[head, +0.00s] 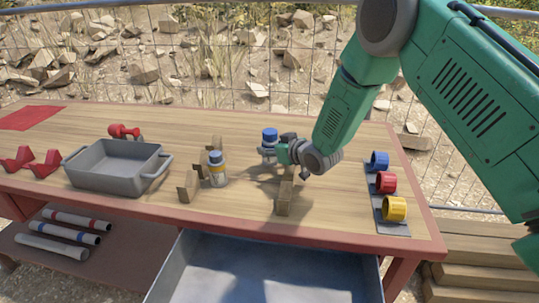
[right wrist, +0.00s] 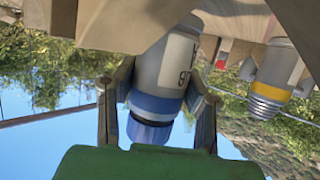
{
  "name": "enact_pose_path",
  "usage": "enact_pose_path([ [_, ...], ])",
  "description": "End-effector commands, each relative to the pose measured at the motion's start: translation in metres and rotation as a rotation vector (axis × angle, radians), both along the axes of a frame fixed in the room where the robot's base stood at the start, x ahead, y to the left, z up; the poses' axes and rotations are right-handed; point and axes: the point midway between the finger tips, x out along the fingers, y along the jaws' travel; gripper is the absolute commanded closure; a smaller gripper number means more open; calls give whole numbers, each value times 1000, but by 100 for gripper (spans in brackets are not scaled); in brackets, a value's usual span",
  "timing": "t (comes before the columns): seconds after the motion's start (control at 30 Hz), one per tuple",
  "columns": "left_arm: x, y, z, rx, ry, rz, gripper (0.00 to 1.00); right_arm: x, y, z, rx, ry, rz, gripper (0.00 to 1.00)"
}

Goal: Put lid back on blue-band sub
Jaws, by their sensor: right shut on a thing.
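The blue-band sub (head: 267,152) is a grey cylinder standing upright near the back middle of the table, with a blue top (head: 270,134). In the right wrist view, its grey body (right wrist: 165,65) has a blue band (right wrist: 156,104). A blue lid-like end piece (right wrist: 150,130) lies past the band, with a dark ring between them; I cannot tell how firmly it is seated. My right gripper (head: 282,152) reaches in from the right and is shut on the sub, its fingers (right wrist: 158,90) on either side near the band. My left gripper is not in view.
A yellow-band sub (head: 217,172) stands to the left, its threaded end (right wrist: 268,100) showing. Wooden blocks (head: 285,197) stand nearby. A grey tub (head: 115,165) sits left. Blue, red and yellow (head: 393,208) ring-shaped pieces line the right edge. An open drawer (head: 260,270) is in front.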

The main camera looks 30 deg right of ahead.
Motion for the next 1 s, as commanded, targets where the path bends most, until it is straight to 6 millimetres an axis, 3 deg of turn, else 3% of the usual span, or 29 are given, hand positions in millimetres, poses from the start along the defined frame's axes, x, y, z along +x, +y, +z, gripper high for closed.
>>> enact_pose_path([
  [0.13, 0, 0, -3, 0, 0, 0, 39, 1, 0, -21, -1, -1, 0, 100],
  [0.5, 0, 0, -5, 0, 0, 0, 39, 0, 0, -25, 0, -2, 0, 100],
  [0.53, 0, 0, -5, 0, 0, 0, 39, 0, 0, -26, 0, 1, 0, 55],
  [0.57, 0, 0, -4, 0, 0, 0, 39, 0, 0, -25, 0, 1, 0, 44],
  [0.9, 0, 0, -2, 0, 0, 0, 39, 0, 0, -22, 0, 1, 0, 41],
  [1.0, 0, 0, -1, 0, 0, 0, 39, -9, -2, -19, 1, 3, -2, 41],
])
